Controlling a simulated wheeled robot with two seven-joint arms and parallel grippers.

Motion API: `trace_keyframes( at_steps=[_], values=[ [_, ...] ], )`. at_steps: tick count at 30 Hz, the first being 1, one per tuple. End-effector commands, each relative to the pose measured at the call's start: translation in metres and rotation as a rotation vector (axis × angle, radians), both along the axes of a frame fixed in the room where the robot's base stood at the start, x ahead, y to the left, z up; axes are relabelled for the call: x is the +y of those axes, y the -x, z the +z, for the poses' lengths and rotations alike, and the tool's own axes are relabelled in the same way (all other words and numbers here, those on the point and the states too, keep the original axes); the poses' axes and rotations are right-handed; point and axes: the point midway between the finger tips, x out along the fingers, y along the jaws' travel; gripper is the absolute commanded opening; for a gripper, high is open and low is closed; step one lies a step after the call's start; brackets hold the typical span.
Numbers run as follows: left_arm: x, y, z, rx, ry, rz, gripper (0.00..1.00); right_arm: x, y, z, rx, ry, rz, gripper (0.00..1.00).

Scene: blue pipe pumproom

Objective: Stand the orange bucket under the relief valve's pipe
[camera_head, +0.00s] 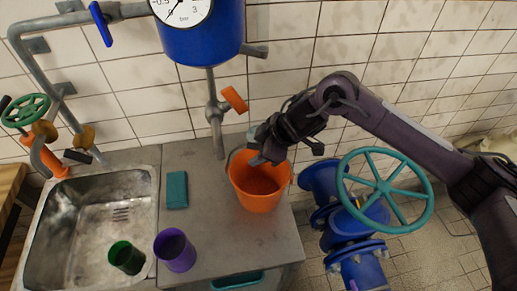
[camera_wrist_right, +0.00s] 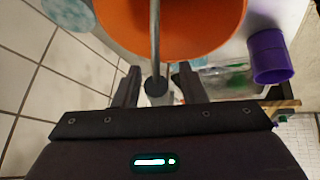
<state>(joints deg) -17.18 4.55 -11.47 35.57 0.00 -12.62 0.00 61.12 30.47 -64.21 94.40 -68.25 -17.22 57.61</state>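The orange bucket (camera_head: 260,194) stands upright on the grey counter, right of the relief valve's pipe (camera_head: 218,142). The pipe hangs from the blue gauge vessel (camera_head: 202,38) and has an orange lever (camera_head: 235,99). Its lower end is beside the bucket, up and left of the rim, not over the opening. My right gripper (camera_head: 258,152) is at the back left of the bucket's rim. In the right wrist view, my right gripper (camera_wrist_right: 160,68) is open, and the bucket's grey handle (camera_wrist_right: 155,45) lies between its spread fingers, apparently touching neither. My left gripper is not in view.
A teal block (camera_head: 177,190) lies left of the bucket. A blue valve with a teal handwheel (camera_head: 384,190) is close on the right. Counter below the pipe is bare.

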Motion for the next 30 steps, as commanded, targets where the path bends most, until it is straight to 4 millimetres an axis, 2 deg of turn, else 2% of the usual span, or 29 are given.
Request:
trace_keyframes(
  at_steps=[11,14,25,30],
  values=[
    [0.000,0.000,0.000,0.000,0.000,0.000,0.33,-0.002,0.000,0.008,-0.002,-0.001,0.000,0.38],
    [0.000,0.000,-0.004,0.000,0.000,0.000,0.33,-0.009,0.003,0.020,-0.004,-0.002,0.001,0.38],
    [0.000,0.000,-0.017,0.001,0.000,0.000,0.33,-0.047,0.020,0.085,-0.005,0.000,-0.001,0.38],
    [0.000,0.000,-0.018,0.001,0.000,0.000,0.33,-0.057,0.024,0.102,-0.002,0.000,0.000,0.38]
  ],
)
